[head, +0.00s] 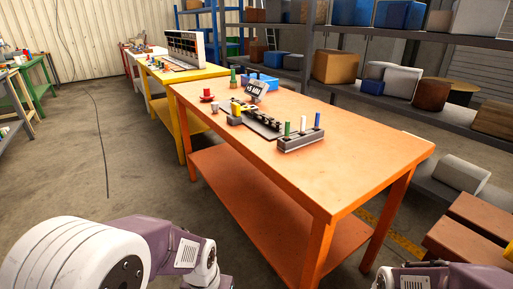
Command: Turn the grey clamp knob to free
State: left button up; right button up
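An orange workbench (350,158) stands ahead of me. On it is a dark fixture plate (262,127) with a row of black parts. A small light-grey knob-like piece (214,107) sits at the plate's left end; I cannot tell for sure that it is the grey clamp knob, or which way it is turned. A red round piece (207,96) lies behind it. A small display (256,88) stands at the back of the fixture. Only links of my two arms show at the bottom edge, well short of the bench items. Neither gripper is in view.
A grey block (302,141) holds blue, white and green pegs on the bench. Blue bins (264,82) stand at its back. The bench's near right part is clear. A yellow bench (185,76) adjoins on the far left. Shelves with boxes (335,66) stand behind.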

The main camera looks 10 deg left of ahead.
aim_at(215, 107)
jog(key=i+j, duration=0.35)
jog(key=j, duration=0.2)
jog(key=i+j+u, duration=0.1)
jog(key=i+j, duration=0.2)
jog(key=j, duration=0.25)
jog(key=i+j, duration=0.35)
jog(key=j, duration=0.15)
jog(key=j+u, duration=0.05)
